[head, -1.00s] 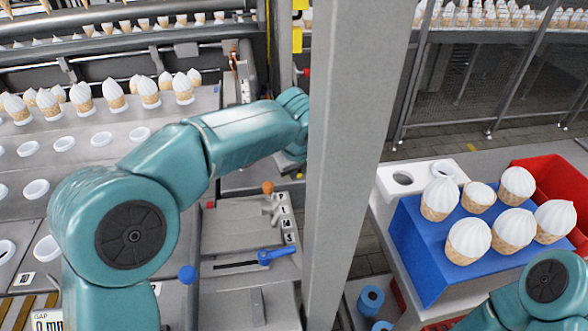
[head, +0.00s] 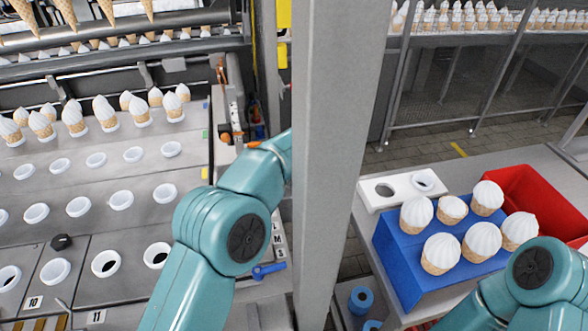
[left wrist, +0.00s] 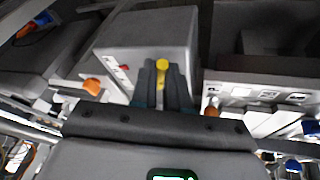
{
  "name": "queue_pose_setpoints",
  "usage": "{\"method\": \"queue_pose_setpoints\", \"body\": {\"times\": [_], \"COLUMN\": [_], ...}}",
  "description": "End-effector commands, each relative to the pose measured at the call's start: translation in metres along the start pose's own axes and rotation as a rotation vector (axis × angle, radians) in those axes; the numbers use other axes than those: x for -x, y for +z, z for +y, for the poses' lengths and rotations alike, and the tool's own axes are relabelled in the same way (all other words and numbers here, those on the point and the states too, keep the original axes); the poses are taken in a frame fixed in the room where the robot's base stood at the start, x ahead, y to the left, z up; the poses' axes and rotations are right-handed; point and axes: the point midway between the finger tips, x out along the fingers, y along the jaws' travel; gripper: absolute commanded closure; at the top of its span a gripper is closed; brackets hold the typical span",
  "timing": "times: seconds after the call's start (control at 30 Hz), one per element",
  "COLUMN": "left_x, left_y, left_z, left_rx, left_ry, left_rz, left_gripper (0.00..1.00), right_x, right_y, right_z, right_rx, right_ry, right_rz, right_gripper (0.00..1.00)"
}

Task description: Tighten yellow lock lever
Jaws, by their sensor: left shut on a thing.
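The yellow lock lever (left wrist: 162,66) shows in the left wrist view as a small yellow piece with a round end, in front of a grey box (left wrist: 150,38). My left gripper (left wrist: 162,80) is shut on it, with the yellow piece between its two dark fingers. In the head view my left arm reaches up and to the right, and its hand is hidden behind the grey post. My right arm shows at the lower right of the head view, but its gripper is out of the picture.
The upright grey post (head: 335,150) stands close to my left arm. A blue lever (head: 265,270) sits on the machine below the arm. A blue stand (head: 400,262) with several cones and a red bin (head: 535,195) are at the right.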

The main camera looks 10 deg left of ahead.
Motion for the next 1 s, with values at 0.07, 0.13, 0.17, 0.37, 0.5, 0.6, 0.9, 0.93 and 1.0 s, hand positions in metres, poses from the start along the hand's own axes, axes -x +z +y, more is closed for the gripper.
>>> {"method": "queue_pose_setpoints", "body": {"times": [0.07, 0.13, 0.17, 0.37, 0.5, 0.6, 0.9, 0.93, 1.0], "left_x": [0.005, 0.004, 0.004, 0.001, 0.0, 0.0, -0.001, -0.001, -0.001], "left_y": [-0.002, -0.002, -0.002, -0.001, -0.001, 0.0, 0.0, 0.0, 0.0], "left_z": [0.004, 0.005, 0.005, 0.007, 0.008, 0.008, 0.008, 0.008, 0.008], "left_rx": [0.04, 0.071, 0.084, 0.139, 0.156, 0.161, 0.16, 0.16, 0.16], "left_ry": [-0.016, -0.029, -0.033, -0.055, -0.061, -0.063, -0.063, -0.063, -0.063], "left_rz": [0.009, 0.016, 0.018, 0.029, 0.032, 0.033, 0.033, 0.033, 0.033], "left_gripper": [1.0, 1.0, 1.0, 1.0, 1.0, 1.0, 1.0, 0.79, 0.6], "right_x": [0.014, 0.02, 0.022, 0.031, 0.033, 0.034, 0.033, 0.033, 0.033], "right_y": [0.0, 0.0, 0.001, 0.001, 0.001, 0.001, 0.001, 0.001, 0.001], "right_z": [-0.005, -0.007, -0.008, -0.011, -0.012, -0.012, -0.012, -0.012, -0.012], "right_rx": [0.0, 0.0, 0.0, 0.0, 0.0, 0.0, 0.0, 0.0, 0.0], "right_ry": [0.0, 0.0, 0.0, 0.0, 0.0, 0.0, 0.0, 0.0, 0.0], "right_rz": [0.0, 0.0, 0.0, 0.0, 0.0, 0.0, 0.0, 0.0, 0.0], "right_gripper": [0.6, 0.6, 0.6, 0.6, 0.6, 0.6, 0.6, 0.6, 0.6]}}
